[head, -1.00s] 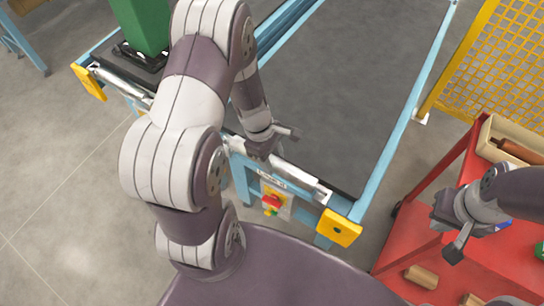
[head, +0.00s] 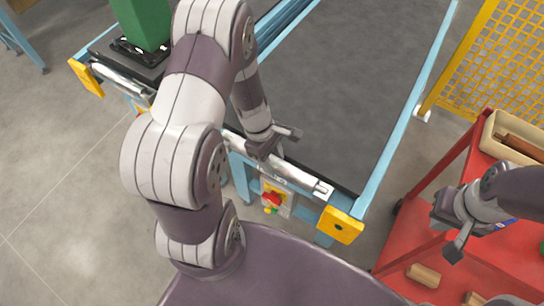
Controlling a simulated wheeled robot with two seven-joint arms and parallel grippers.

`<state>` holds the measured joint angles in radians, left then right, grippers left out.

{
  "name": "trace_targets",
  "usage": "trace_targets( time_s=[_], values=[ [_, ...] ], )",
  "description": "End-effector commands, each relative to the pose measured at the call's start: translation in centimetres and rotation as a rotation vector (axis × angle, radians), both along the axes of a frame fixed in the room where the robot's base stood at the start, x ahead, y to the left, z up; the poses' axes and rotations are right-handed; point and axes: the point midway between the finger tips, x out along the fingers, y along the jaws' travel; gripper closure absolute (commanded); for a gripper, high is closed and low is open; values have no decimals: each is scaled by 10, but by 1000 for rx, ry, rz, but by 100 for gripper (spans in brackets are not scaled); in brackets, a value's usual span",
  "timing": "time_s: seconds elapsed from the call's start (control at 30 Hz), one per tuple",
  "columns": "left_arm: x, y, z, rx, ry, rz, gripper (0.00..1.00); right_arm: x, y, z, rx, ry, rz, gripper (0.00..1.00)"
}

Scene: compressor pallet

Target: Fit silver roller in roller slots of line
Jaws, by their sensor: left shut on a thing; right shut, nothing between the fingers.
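A silver roller (head: 300,178) lies along the front end of the conveyor line (head: 350,75), near the yellow corner block (head: 340,226). Its right end is near a small light bracket. I cannot tell whether it sits in the slots. My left gripper (head: 276,146) is shut on the roller from above, and my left arm hides part of it. Another silver roller (head: 120,82) shows at the left part of the same end. My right gripper (head: 452,232) is shut and empty above the red cart.
A green column (head: 142,22) stands on a black base at the line's left. A red-and-yellow switch box (head: 274,198) hangs below the front edge. The red cart (head: 415,258) at right carries a beige bin (head: 512,150) and wooden cylinders (head: 424,276). A yellow mesh fence (head: 500,60) stands behind.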

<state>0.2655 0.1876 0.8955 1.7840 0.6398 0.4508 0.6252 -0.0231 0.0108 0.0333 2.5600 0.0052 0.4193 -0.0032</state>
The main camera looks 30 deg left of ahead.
Motion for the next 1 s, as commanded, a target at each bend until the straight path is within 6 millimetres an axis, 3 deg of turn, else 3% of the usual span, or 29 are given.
trace_targets(
  time_s=[0.63,0.67,0.73,1.0],
  values=[
    [1,0,-16,0,-1,0,100,0,0,-13,0,0,0,100],
    [1,0,-15,1,-1,0,46,0,0,-12,0,0,0,100],
    [1,0,-14,0,-1,0,26,0,0,-12,0,0,0,100],
    [1,0,-14,1,-3,1,26,0,0,-12,0,0,0,100]
  ],
)
